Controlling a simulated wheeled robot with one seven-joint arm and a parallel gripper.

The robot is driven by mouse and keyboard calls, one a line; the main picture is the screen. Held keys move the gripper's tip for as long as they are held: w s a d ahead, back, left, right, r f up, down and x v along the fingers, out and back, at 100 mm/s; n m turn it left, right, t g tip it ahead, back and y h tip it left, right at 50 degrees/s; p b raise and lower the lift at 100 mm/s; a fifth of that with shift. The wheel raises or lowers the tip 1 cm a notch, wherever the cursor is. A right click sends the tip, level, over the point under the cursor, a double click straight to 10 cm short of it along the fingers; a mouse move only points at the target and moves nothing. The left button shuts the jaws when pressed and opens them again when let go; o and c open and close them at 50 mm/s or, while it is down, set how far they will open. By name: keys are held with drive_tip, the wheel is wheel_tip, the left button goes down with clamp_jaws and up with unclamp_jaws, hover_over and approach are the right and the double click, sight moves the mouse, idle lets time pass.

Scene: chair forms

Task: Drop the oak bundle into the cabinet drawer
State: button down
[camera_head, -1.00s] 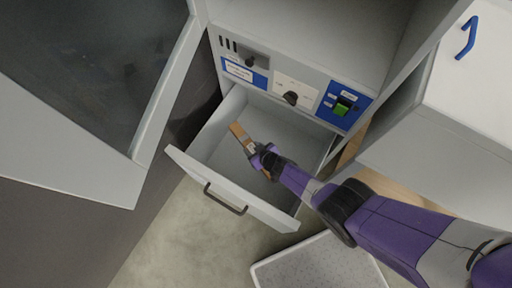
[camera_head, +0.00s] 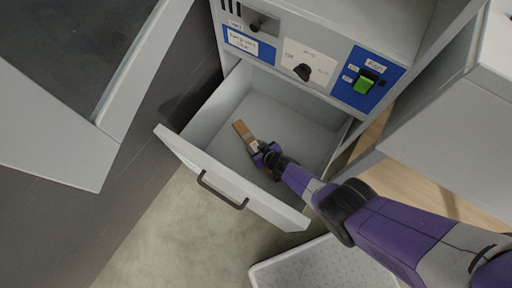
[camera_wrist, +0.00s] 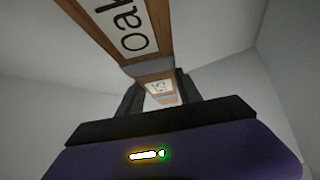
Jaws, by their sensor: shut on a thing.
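The oak bundle (camera_head: 243,134) is a brown wooden piece with a white label. In the wrist view the bundle (camera_wrist: 183,28) shows a label with the letters "oa" and part of another letter. My gripper (camera_head: 258,154) is shut on it; the dark fingers (camera_wrist: 158,95) stand on either side of the wood in the wrist view. The cabinet drawer (camera_head: 205,166) is pulled open, and the bundle and my gripper appear over or inside it. The gap between the bundle and the drawer floor cannot be told. My gripper hides part of the bundle.
Above the drawer is a panel with a black knob (camera_head: 303,72) and a green switch (camera_head: 365,83). The drawer's dark handle (camera_head: 222,192) faces front. A pale speckled tray (camera_head: 325,266) lies below right. A dark-glassed door or hood (camera_head: 75,60) stands at left.

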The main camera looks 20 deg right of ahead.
sight(256, 150)
drive_tip(key=shift+f+b, duration=2)
drive_tip(key=shift+f, duration=0.05)
drive_tip(key=shift+f+b, duration=0.4)
drive_tip(key=shift+f, duration=0.05)
drive_tip(key=shift+f, duration=0.2)
drive_tip(key=c, duration=0.8)
unclamp_jaws()
drive_tip(key=shift+r, duration=0.1)
